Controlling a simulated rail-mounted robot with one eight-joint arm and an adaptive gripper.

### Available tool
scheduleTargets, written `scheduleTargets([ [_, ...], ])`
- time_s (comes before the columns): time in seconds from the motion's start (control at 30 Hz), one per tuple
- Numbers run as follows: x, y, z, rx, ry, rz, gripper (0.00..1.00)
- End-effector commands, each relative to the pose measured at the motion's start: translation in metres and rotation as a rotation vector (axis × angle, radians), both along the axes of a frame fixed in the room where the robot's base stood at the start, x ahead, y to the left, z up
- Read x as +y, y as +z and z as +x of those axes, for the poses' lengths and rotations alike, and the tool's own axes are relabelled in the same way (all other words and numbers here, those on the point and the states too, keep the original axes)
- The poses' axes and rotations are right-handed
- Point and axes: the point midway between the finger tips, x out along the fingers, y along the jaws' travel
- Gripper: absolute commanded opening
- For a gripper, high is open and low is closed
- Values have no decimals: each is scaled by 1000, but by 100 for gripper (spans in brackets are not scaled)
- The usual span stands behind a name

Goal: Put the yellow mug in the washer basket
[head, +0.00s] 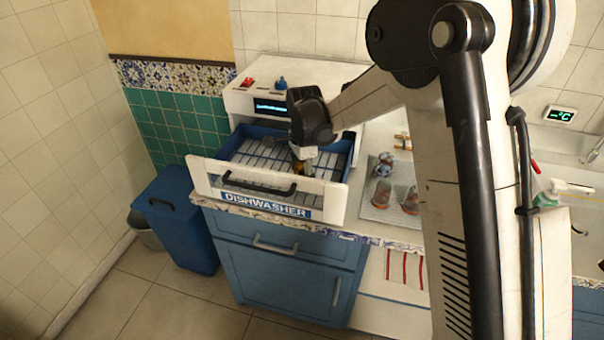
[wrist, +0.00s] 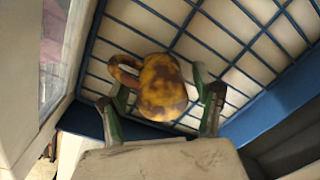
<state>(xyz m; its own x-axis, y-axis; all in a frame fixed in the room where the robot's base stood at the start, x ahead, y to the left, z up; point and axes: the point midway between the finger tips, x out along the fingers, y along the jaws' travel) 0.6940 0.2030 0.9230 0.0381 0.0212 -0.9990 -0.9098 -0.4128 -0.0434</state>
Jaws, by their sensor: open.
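The yellow mug (wrist: 160,88) is mottled with brown and lies between my gripper's fingers (wrist: 162,84) in the wrist view, its handle to the left. The gripper is open, one finger on each side of the mug; a gap shows on the right, and whether the left finger touches cannot be told. Behind the mug is the blue wire grid of the washer basket (wrist: 225,42). In the head view my gripper (head: 304,166) is down inside the pulled-out basket (head: 240,150), at its right part. Only a small orange patch of the mug (head: 298,169) shows there.
The white drawer front (head: 330,205) marked DISHWASHER stands before the basket. To the right, a tray (head: 378,212) holds several glass-like items. A blue bin (head: 180,225) stands on the floor at left. The basket's left part looks empty.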

Motion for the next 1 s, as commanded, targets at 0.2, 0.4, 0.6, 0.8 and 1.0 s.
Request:
scheduleTargets([
  [0.2, 0, 21, -1, 0, 0, 0, 63],
  [0.4, -1, 62, -3, 0, 0, 0, 63],
  [0.6, -2, 98, -4, 0, 0, 0, 63],
  [0.8, -3, 118, -4, 0, 0, 0, 63],
  [1.0, -3, 123, -5, 0, 0, 0, 63],
])
